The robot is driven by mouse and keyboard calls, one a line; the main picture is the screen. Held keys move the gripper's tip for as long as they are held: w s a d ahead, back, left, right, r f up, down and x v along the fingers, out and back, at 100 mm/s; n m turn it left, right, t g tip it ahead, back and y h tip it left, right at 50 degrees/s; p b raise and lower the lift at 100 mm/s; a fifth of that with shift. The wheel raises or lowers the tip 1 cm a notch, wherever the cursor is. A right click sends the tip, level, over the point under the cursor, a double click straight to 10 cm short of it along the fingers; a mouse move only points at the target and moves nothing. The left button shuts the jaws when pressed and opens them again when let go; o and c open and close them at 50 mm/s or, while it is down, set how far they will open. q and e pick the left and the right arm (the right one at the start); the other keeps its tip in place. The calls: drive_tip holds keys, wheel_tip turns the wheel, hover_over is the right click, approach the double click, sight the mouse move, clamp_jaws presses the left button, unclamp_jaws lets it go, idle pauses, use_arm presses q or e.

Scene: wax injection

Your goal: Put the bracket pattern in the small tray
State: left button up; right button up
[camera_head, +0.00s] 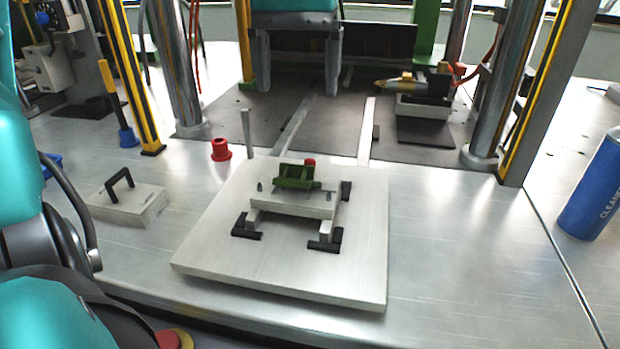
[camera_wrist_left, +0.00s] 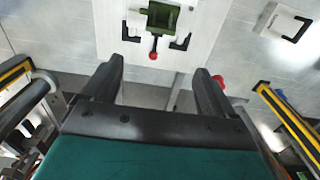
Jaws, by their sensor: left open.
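The green bracket pattern (camera_head: 297,177) sits on a pale mould block (camera_head: 290,202) in the middle of the white plate (camera_head: 345,272). It also shows in the left wrist view (camera_wrist_left: 158,20), framed by the block. My left gripper (camera_head: 298,90) is beyond the plate near the press, fingers apart and nothing between them. In the left wrist view, its fingers (camera_wrist_left: 158,78) are open and clear of the bracket. I cannot make out the small tray for certain. My right gripper is not in view.
Black corner stops (camera_head: 326,240) surround the block. A red cup (camera_head: 221,150) and handled block (camera_head: 125,203) are left of the plate. Press columns (camera_head: 180,70) flank the back. A nozzle unit (camera_head: 420,95) is back right; a blue can (camera_head: 595,190) stands right. The right front table is clear.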

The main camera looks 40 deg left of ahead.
use_arm(q)
drive_tip(key=f+b, duration=0.1)
drive_tip(key=f, duration=0.3)
drive_tip(key=f+b, duration=0.1)
drive_tip(key=f, duration=0.3)
drive_tip(key=f+b, duration=0.1)
drive_tip(key=f, duration=0.2)
drive_tip(key=shift+s+d+f, duration=0.3)
drive_tip(key=shift+s+f, duration=0.1)
drive_tip(key=shift+f+b, duration=0.3)
drive_tip(key=shift+f, duration=0.15)
drive_tip(key=c, duration=1.2)
drive_tip(key=shift+r, duration=0.2)
wheel_tip(320, 180, up, 20)
drive_tip(key=p, duration=0.5)
drive_tip(key=shift+p, duration=0.4)
